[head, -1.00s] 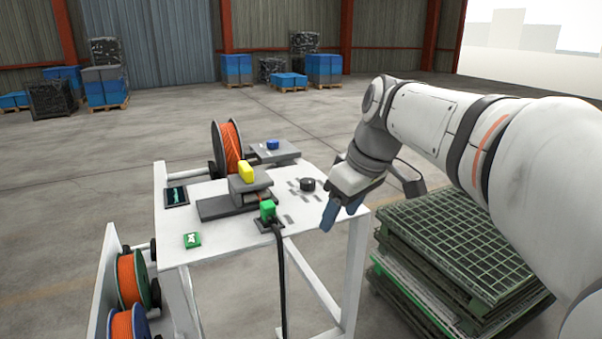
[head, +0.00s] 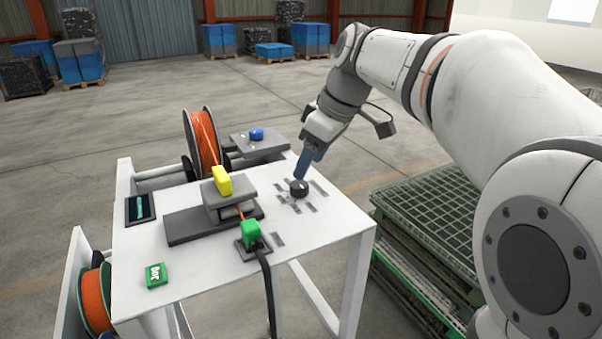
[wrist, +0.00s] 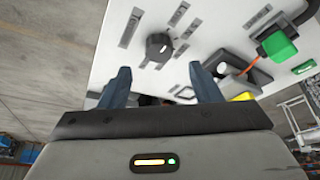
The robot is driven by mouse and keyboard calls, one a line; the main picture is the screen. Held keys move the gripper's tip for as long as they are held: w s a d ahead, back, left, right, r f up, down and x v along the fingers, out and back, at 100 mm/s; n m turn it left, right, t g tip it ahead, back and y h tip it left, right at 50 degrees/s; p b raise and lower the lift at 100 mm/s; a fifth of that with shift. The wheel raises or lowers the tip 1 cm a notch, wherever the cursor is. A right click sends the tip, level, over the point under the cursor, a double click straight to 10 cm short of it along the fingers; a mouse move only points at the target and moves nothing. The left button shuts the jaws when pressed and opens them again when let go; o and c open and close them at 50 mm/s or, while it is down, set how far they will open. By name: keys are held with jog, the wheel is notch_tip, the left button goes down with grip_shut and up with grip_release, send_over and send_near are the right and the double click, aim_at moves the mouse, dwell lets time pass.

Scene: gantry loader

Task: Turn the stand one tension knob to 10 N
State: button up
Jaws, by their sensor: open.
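The black tension knob (head: 299,188) stands on the white stand table (head: 330,230), with grey scale marks around it. In the wrist view the knob (wrist: 159,46) has a light pointer line on its top; the values on the marks are too small to read. My gripper (head: 304,174) has blue fingers and points down at the knob from just behind it. In the wrist view the two fingers of my gripper (wrist: 165,80) are apart, with nothing between them, and the knob shows beyond their tips. Whether a finger touches the knob is unclear.
A grey block with a yellow part (head: 222,181), a green connector (head: 251,233) with a black cable, and a dark display (head: 139,208) occupy the table. An orange spool (head: 203,140) stands behind. Green grated pallets (head: 425,230) are stacked at the right.

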aim_at(299, 184)
jog(key=x, duration=0.6)
jog(key=shift+w+p, duration=0.1)
jog(key=shift+p, duration=0.2)
jog(key=shift+c, duration=0.4)
jog(key=c, duration=0.9)
